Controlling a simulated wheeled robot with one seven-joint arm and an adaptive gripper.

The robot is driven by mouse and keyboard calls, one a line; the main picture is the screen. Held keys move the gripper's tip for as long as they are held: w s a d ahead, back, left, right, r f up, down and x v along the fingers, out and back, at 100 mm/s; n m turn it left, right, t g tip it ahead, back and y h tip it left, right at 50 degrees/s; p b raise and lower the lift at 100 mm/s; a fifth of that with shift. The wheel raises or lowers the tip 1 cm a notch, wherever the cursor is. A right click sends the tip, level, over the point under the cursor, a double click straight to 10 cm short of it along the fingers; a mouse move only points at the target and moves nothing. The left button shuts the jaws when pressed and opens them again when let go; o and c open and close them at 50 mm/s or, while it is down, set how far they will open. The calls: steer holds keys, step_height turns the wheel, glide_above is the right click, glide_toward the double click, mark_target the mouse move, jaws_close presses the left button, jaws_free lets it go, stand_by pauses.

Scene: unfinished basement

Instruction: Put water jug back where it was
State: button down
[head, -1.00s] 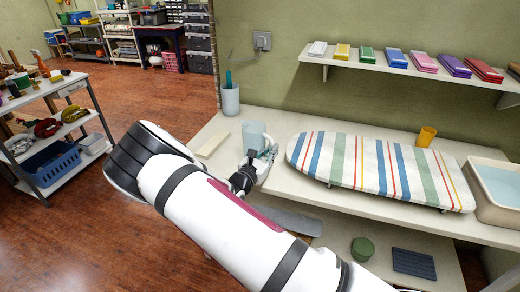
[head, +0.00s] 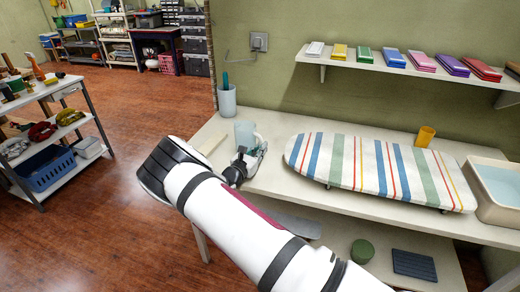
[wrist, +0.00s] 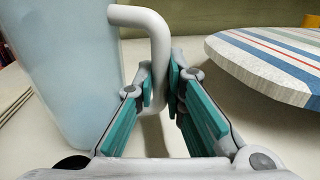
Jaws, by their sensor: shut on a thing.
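The water jug (head: 244,135) is pale blue and stands upright over the white table, left of the ironing board; I cannot tell whether its base touches the table top. In the wrist view the jug (wrist: 65,70) fills the left side, with its white handle (wrist: 150,35) reaching down between my fingers. My gripper (wrist: 160,90) has its teal pads on either side of the handle and is shut on it. In the head view my gripper (head: 250,162) is at the jug's right front side, partly hidden by my arm.
A striped ironing board (head: 380,170) lies to the right on the table (head: 290,205). An orange cup (head: 425,136) and a basin (head: 500,190) are farther right.

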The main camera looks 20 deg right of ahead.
steer(key=c, duration=2.1)
jaws_free()
steer(key=shift+f, duration=0.15)
steer(key=o, duration=0.4)
steer(key=shift+o, duration=0.2)
